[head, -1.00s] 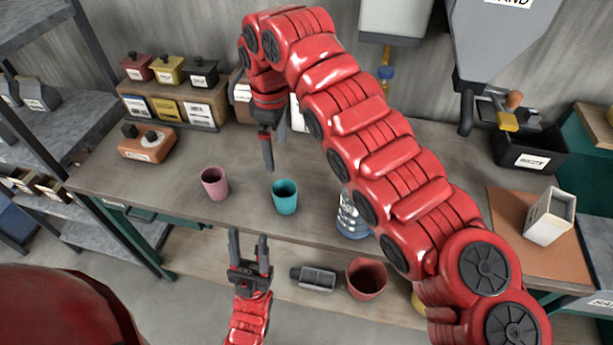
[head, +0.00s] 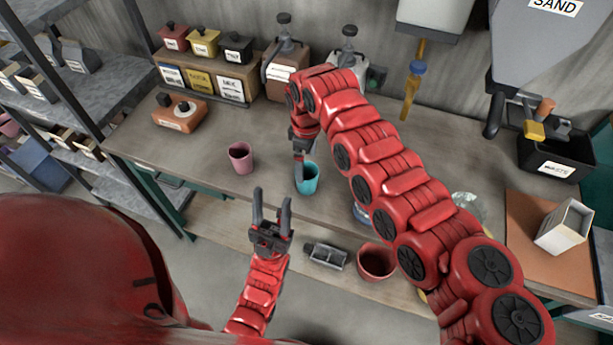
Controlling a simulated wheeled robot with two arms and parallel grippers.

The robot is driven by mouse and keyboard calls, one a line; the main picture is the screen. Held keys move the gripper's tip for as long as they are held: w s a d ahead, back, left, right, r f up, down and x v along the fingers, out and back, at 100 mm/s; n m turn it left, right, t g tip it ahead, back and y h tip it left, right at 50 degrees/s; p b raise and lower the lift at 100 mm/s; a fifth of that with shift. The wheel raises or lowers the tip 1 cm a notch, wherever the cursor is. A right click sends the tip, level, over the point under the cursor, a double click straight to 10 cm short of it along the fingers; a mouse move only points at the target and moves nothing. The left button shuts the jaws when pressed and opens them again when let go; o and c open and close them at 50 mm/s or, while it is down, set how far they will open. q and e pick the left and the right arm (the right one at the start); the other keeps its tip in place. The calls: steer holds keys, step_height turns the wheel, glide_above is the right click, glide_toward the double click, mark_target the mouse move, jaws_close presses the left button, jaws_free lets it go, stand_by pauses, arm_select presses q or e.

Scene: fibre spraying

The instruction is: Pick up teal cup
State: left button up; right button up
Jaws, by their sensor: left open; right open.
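The teal cup (head: 309,181) stands upright on the grey workbench, right of the pink cup (head: 240,157). My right gripper (head: 299,184) points down at the teal cup's left side, with a dark finger over its rim. Whether that finger is inside the cup or in front of it I cannot tell, and the other finger is not clear. My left gripper (head: 271,210) is open and empty, fingers upward, in front of the bench edge and below the cups in the picture.
On the lower shelf are a red-brown pot (head: 376,262) and a grey metal block (head: 325,255). A white open box (head: 565,226) stands on a brown mat at the right. An orange block (head: 180,115) and labelled boxes (head: 205,80) are at the back left.

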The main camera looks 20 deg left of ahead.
mark_target(307, 172)
step_height(307, 172, down, 2)
steer(key=shift+p, duration=1.15)
step_height(307, 172, down, 3)
steer(key=shift+s+r, duration=0.1)
steer(key=shift+r, duration=0.1)
steer(key=shift+f, duration=0.25)
steer(key=c, duration=1.2)
